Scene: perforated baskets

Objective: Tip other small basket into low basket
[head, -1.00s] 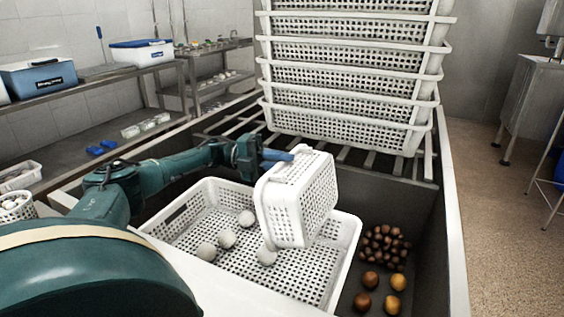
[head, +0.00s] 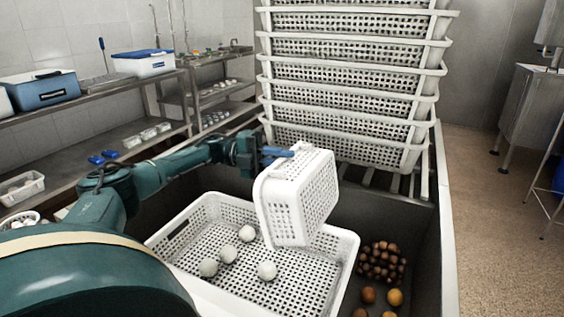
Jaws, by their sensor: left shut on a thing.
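The small white perforated basket (head: 305,197) is tipped steeply on its side above the right back part of the low basket. My left gripper (head: 282,152) is shut on its upper edge; the fingertips are partly hidden. The inside of the small basket faces away from view, so I cannot tell whether anything is in it. The low white perforated basket (head: 325,285) lies below, with several pale round balls (head: 267,271) on its floor. My right gripper is not in view.
A tall stack of white baskets (head: 345,100) stands behind on a slatted rack. Brown and orange round items (head: 382,262) lie in the sink right of the low basket. A shelf (head: 120,95) with blue boxes is at left.

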